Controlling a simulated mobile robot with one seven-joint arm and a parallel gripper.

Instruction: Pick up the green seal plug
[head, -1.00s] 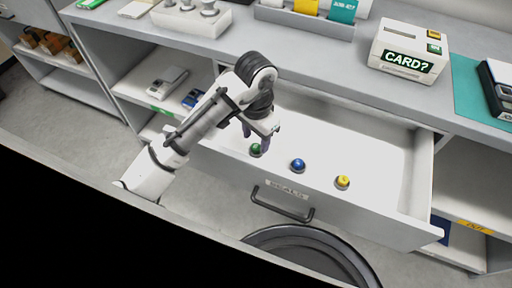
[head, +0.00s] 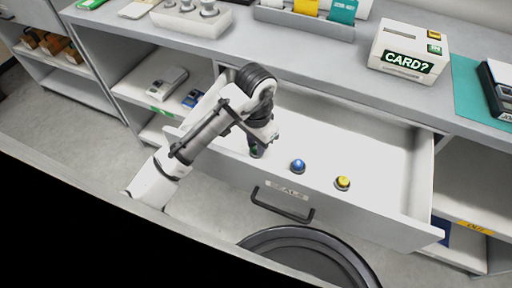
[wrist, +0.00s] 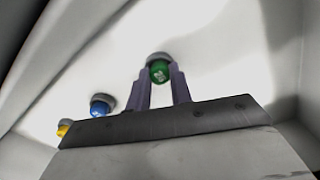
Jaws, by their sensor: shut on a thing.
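The green seal plug (wrist: 159,73) sits between the two fingertips of my gripper (wrist: 160,82) in the wrist view. My gripper is shut on it, with one finger on each side. In the head view my gripper (head: 257,150) points down into the open drawer at its left part and hides most of the plug. I cannot tell whether the plug touches the drawer floor.
The open white drawer (head: 350,145) also holds a blue plug (head: 298,166) and a yellow plug (head: 343,183), in a row right of my gripper. Its front wall with a handle (head: 283,205) is near. A card box (head: 408,52) stands on the counter (head: 300,45) behind.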

